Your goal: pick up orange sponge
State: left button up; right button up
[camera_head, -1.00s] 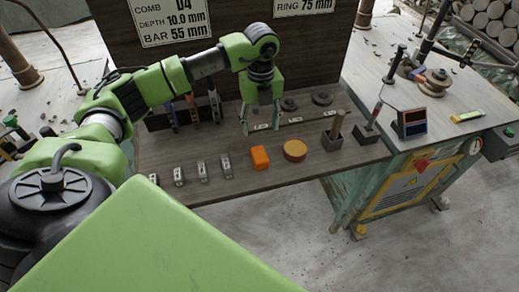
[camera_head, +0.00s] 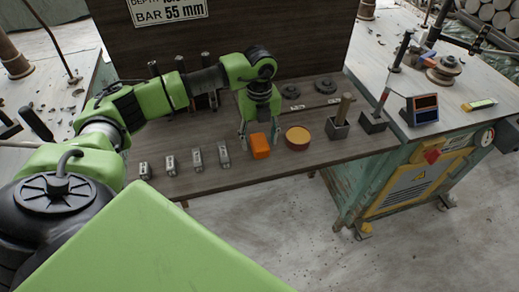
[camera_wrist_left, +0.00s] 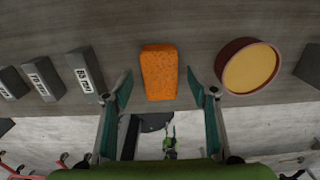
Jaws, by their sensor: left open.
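The orange sponge (camera_head: 260,146) lies on the brown wooden bench near its front edge, between a row of grey metal blocks and a round yellow-topped piece. It also shows in the left wrist view (camera_wrist_left: 159,72), upright in the picture. My left gripper (camera_head: 260,143) hangs over the sponge in the head view, its fingers on either side of it. In the left wrist view my left gripper (camera_wrist_left: 160,85) is open and empty, with one finger to each side of the sponge and gaps between. I cannot tell its exact height. My right gripper does not show.
Several grey labelled blocks (camera_head: 197,158) stand left of the sponge. The round yellow-topped piece (camera_head: 298,138) with a dark red side sits close on the right. A grey holder with a wooden handle (camera_head: 339,129) is farther right. A tall dark board (camera_head: 240,40) rises behind.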

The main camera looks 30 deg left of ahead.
pick_arm(q)
jog(key=shift+w+f+b, duration=0.1)
jog(key=shift+f+b, duration=0.2)
jog(key=shift+f, duration=0.65)
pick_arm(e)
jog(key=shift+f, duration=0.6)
pick_arm(q)
jog(key=shift+r, duration=0.1)
jog(key=c, duration=1.1)
jog(key=shift+r, duration=0.1)
